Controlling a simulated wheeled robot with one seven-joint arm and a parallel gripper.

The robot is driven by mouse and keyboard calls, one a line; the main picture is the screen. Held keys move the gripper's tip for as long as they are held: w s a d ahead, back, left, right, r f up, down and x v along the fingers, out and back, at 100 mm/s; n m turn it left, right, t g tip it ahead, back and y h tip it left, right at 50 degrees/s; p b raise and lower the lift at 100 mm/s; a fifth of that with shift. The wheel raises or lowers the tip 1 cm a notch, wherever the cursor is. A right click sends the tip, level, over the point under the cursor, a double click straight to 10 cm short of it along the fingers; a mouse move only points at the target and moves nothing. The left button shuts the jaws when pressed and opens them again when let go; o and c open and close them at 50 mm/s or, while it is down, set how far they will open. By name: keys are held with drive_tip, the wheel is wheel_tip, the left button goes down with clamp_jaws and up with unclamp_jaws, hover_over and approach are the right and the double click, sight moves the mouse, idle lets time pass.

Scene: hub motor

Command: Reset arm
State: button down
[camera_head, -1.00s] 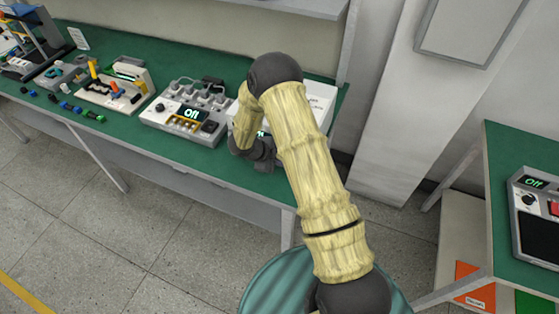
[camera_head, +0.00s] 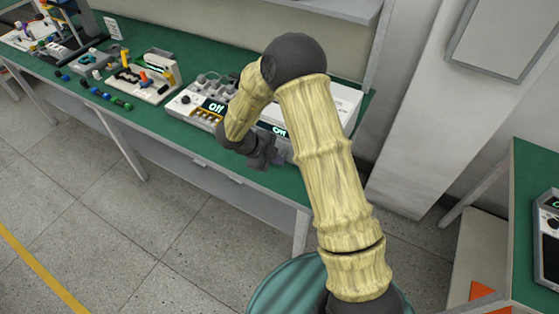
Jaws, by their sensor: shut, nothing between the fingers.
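My arm rises from the bottom right of the head view, bends at a dark joint near the top middle, and comes down to the left. My gripper (camera_head: 264,158) is the dark part at its end, over the front edge of the green workbench (camera_head: 215,158). It is shut and holds nothing. Its fingertips are small and dark here. A grey-white device with an "Off" display (camera_head: 212,104) stands behind it on the bench, partly hidden by my arm.
A second device with an "Off" display (camera_head: 280,131) and a white box top sits behind my arm. A tool holder (camera_head: 145,85) and small coloured parts (camera_head: 103,96) lie further left. Another green bench (camera_head: 525,235) with a device (camera_head: 549,220) stands at right. The floor in front is clear.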

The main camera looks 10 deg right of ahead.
idle(0.3)
drive_tip(key=w+r+n+t+y, duration=0.3)
drive_tip(key=r+n+t+y, duration=0.3)
drive_tip(key=r+n, duration=0.7)
drive_tip(key=s+d+r+n+g, duration=0.1)
drive_tip(key=s+n, duration=0.4)
drive_tip(key=s, duration=0.5)
drive_tip(key=s+d+n+g+y, duration=0.1)
drive_tip(key=s+d+n+g, duration=0.3)
drive_tip(key=s, duration=0.7)
drive_tip(key=shift+d+r+n, duration=0.35)
drive_tip(key=shift+d+n, duration=0.4)
drive_tip(key=shift+n, duration=0.45)
